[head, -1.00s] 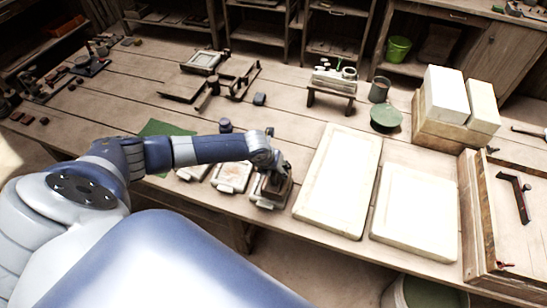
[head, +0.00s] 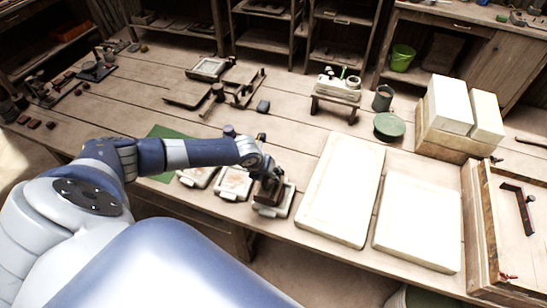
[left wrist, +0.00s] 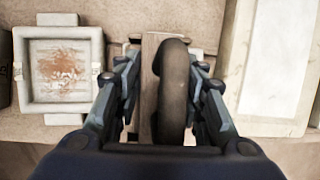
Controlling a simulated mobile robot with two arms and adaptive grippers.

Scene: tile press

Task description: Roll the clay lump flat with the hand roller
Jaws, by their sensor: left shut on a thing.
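My left gripper (left wrist: 170,100) is shut on a dark brown, rounded long piece (left wrist: 174,85), which looks like the hand roller. In the head view, my left gripper (head: 268,180) is above the rightmost of the small pale trays (head: 283,211), at the bench's front edge. A brown wooden strip (left wrist: 149,80) shows under the held piece in the left wrist view. I cannot make out the clay lump; the gripper and held piece cover much of this spot. My right gripper is not in view.
A small tray with reddish stains (left wrist: 61,105) lies just left of the gripper. Large pale slabs (head: 342,190) lie to the right. A green mat (head: 160,137) is partly behind my arm. A small bench with items (head: 334,103) and a green disc (head: 389,126) stand farther back.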

